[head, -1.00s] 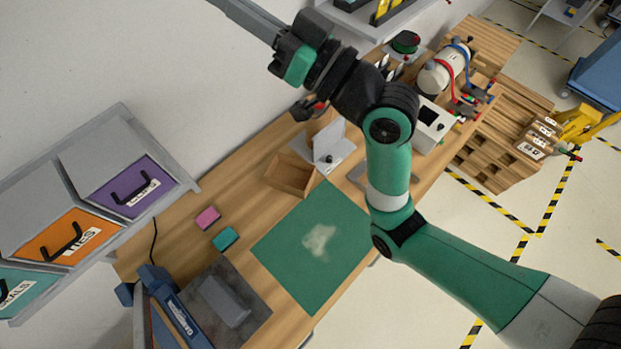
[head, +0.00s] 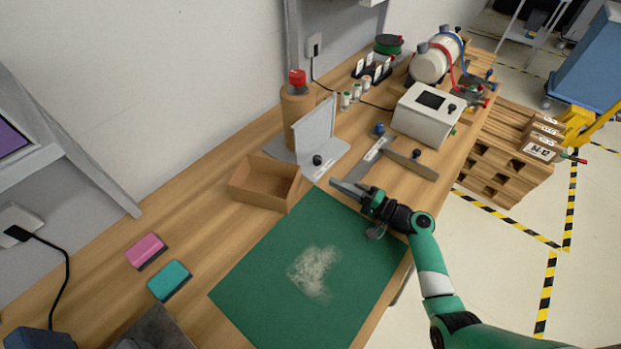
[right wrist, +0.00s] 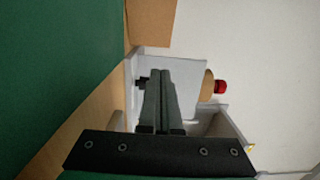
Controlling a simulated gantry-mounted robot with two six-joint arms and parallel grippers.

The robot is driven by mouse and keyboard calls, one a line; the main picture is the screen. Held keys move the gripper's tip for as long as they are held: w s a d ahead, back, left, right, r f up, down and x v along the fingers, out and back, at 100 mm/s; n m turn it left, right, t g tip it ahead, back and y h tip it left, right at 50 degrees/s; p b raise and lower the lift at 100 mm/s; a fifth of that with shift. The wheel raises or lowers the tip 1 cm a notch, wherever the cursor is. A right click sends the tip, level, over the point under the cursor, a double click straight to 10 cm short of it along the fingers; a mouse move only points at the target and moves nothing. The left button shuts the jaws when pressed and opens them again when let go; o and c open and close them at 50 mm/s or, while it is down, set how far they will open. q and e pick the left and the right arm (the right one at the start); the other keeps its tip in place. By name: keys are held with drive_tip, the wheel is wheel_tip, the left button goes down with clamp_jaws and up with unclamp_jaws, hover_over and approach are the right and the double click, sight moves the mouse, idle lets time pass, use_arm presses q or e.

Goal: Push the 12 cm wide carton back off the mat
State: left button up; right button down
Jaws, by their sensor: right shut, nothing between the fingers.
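The carton (head: 263,190) is a small open-topped brown cardboard box on the wooden table. It stands at the far-left edge of the green mat (head: 365,240), mostly on bare wood; I cannot tell whether its near corner overlaps the mat. In the right wrist view the carton (right wrist: 151,22) shows in part at the top, and the mat (right wrist: 60,60) fills the left. My right gripper (head: 335,183) is shut and empty, right of the carton near the mat's far corner. Its fingers point at the grey stand in the right wrist view (right wrist: 163,75). My left gripper is out of view.
A pale dusty patch (head: 315,272) lies on the mat. A grey bracket stand (head: 317,130) and a brown cylinder with a red top (head: 296,108) stand behind the carton. A pink block (head: 146,250) and a teal block (head: 169,280) lie left. A white box (head: 427,115) stands right.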

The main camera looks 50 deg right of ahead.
drive_tip(key=w, duration=0.3)
drive_tip(key=w+a+b, duration=0.1)
drive_tip(key=w, duration=0.2)
drive_tip(key=w+b, duration=0.1)
drive_tip(key=w, duration=0.3)
drive_tip(key=shift+a+r, duration=0.15)
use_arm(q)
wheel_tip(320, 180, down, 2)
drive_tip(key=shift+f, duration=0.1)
